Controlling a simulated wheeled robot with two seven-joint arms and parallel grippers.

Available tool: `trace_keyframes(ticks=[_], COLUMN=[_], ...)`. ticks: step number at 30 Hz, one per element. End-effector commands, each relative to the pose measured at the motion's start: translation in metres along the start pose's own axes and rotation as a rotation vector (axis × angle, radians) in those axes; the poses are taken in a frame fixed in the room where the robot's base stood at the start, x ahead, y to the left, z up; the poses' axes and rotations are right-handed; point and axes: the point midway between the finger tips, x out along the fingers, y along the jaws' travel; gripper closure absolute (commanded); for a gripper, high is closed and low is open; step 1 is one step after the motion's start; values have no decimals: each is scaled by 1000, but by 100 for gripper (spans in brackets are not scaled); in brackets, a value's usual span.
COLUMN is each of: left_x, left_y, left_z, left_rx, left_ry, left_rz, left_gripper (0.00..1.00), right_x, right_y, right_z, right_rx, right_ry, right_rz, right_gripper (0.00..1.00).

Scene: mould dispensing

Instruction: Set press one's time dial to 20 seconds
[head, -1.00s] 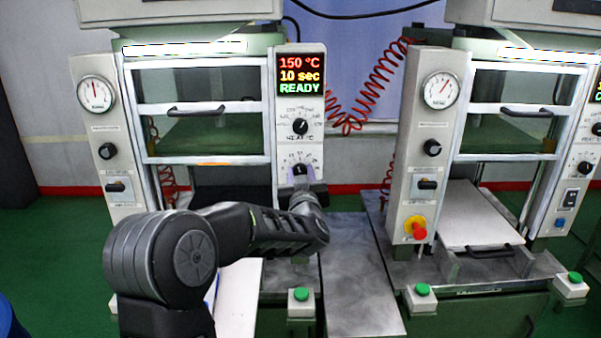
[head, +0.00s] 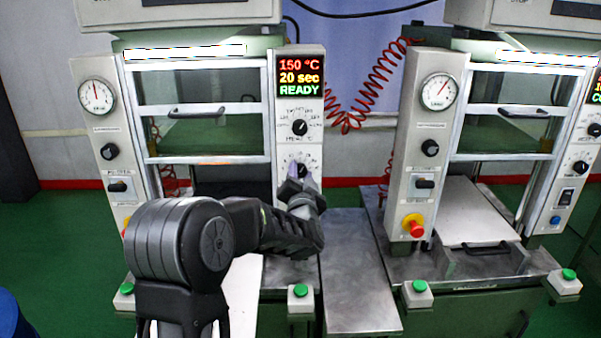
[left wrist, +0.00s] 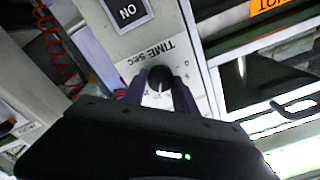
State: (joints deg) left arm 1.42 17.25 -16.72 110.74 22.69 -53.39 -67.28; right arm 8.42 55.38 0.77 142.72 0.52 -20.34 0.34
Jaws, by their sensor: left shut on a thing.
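Press one stands at the left in the head view. Its display (head: 300,77) reads 150 °C, 20 sec and READY. The time dial (head: 301,171) is a black knob low on its control panel, below the heat dial (head: 300,127). My left gripper (head: 299,180) is at the time dial, shut on its knob. In the left wrist view the two fingers of the left gripper (left wrist: 160,92) sit on either side of the time dial (left wrist: 159,79), beside the upside-down label "TIME sec". The fingers cover part of the dial scale. My right gripper is not in view.
A second press with a pressure gauge (head: 438,91) and a red stop button (head: 414,226) stands to the right. A grey metal table (head: 358,275) lies between the presses. Green buttons (head: 301,291) are along the front. A red coiled hose (head: 362,95) hangs behind.

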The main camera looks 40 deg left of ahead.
Motion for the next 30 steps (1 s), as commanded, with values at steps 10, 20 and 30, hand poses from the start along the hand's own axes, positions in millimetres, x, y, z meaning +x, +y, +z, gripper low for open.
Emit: trace_keyframes(ticks=[10,20,30], left_x=[0,0,0], left_y=[1,1,0], left_z=[1,1,0], left_rx=[32,30,30], left_ry=[0,0,1], left_rz=[2,2,1], left_gripper=[100,55,44], right_x=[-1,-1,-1], right_y=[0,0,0], right_z=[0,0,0], right_rx=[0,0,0], right_ry=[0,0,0], right_rz=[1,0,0], right_gripper=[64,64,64])
